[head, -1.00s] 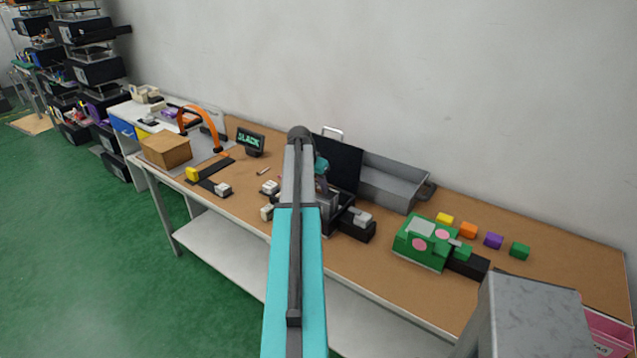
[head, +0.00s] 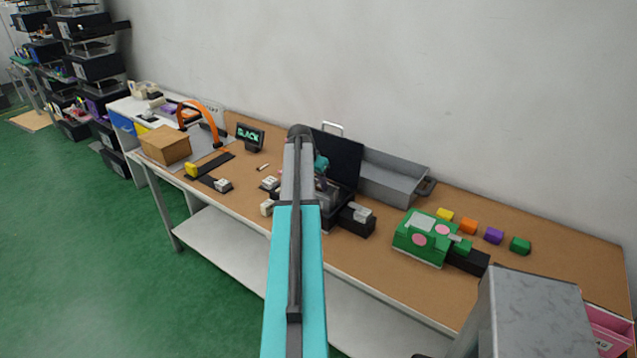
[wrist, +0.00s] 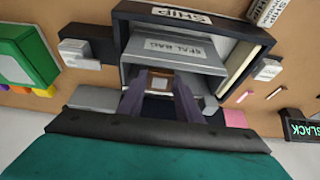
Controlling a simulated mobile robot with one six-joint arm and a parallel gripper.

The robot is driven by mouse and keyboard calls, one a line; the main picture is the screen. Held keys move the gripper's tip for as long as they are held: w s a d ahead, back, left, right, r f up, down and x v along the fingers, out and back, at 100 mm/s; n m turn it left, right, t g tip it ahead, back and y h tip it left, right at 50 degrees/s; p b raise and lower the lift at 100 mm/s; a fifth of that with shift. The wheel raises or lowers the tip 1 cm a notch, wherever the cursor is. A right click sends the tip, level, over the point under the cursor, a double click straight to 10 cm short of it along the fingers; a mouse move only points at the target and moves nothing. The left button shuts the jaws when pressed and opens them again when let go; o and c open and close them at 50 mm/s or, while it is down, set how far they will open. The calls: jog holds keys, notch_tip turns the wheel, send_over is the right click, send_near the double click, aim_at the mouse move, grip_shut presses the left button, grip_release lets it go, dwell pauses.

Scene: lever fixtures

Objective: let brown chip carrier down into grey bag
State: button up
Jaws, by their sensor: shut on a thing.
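In the wrist view the brown chip carrier (wrist: 160,82) is small and pale-brown with a light centre. It sits between the fingertips of my gripper (wrist: 160,90), which is shut on it. The grey bag (wrist: 172,50), labelled SEAL BAG, stands in a black box (wrist: 122,22) labelled SHIP. The fingers point into the bag's open mouth, with the carrier framed by its walls. How deep it is, and whether it touches the bottom, I cannot tell. In the head view my arm hides the gripper tips and most of the bag.
A black upright panel (head: 340,158) and a grey tray (head: 395,178) stand behind. A green box (head: 425,238) and several coloured blocks (head: 468,226) lie to the right. A small sign reading SLACK (head: 250,138) stands left. The bench front has bare room.

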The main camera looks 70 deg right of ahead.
jog(key=o, duration=1.1)
jog(key=shift+r, duration=0.15)
jog(key=b+v, duration=0.4)
jog(key=v, duration=0.9)
jog(key=shift+r, duration=0.25)
jog(key=shift+a, duration=0.1)
